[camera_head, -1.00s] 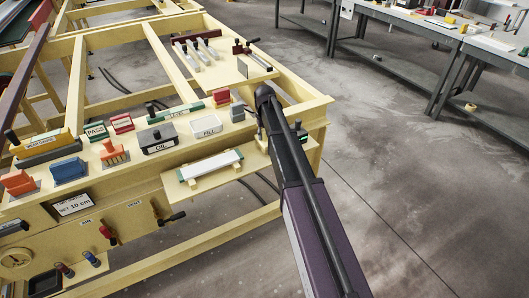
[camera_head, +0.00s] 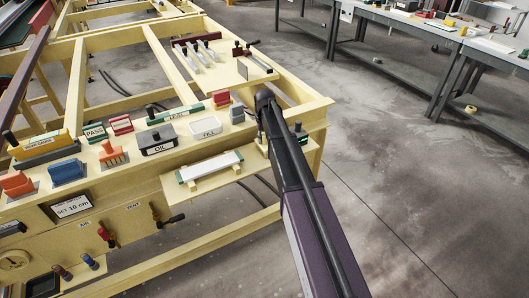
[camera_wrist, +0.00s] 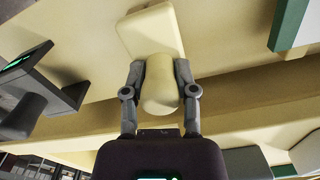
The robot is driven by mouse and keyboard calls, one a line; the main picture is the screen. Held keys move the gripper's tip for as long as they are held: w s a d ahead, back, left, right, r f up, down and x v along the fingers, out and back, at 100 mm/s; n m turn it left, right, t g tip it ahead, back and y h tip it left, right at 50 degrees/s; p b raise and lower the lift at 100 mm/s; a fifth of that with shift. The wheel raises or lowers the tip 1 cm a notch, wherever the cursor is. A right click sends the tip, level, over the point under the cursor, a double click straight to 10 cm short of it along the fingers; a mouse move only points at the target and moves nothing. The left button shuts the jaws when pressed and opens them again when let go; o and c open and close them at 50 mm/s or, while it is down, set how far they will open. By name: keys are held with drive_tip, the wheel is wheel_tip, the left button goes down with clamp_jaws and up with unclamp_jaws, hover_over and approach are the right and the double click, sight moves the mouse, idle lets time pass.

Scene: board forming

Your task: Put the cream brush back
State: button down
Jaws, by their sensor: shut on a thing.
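The cream brush (camera_wrist: 150,30) shows in the wrist view as a pale block with a rounded cream handle. My gripper (camera_wrist: 160,75) is shut on this handle, with one grey finger on each side. In the head view, my gripper (camera_head: 264,104) is at the right end of the cream bench, just right of a small grey block. There the dark arm hides the brush. I cannot tell whether the brush touches the cream surface behind it.
The cream bench top holds an OIL box (camera_head: 157,139), a FILL box (camera_head: 206,127), a red block (camera_head: 221,98) and an orange brush (camera_head: 112,153). A white-and-green tray (camera_head: 209,166) sits on a front ledge.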

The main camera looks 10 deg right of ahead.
drive_tip(key=shift+f, duration=0.25)
drive_tip(key=shift+c, duration=1.6)
unclamp_jaws()
drive_tip(key=o, duration=0.3)
drive_tip(key=shift+r, duration=0.25)
wheel_tip(320, 180, up, 8)
drive_tip(key=p, duration=0.8)
drive_tip(key=s+a+r+p, duration=0.1)
drive_tip(key=s+a, duration=0.1)
drive_tip(key=a, duration=0.6)
drive_tip(key=s+a+r+p, duration=0.1)
drive_tip(key=s+a, duration=0.2)
drive_tip(key=a, duration=0.6)
drive_tip(key=s+a+r+p, duration=0.2)
drive_tip(key=s+a, duration=0.1)
drive_tip(key=a, duration=0.6)
drive_tip(key=shift+s+a, duration=0.1)
drive_tip(key=shift+a, duration=0.05)
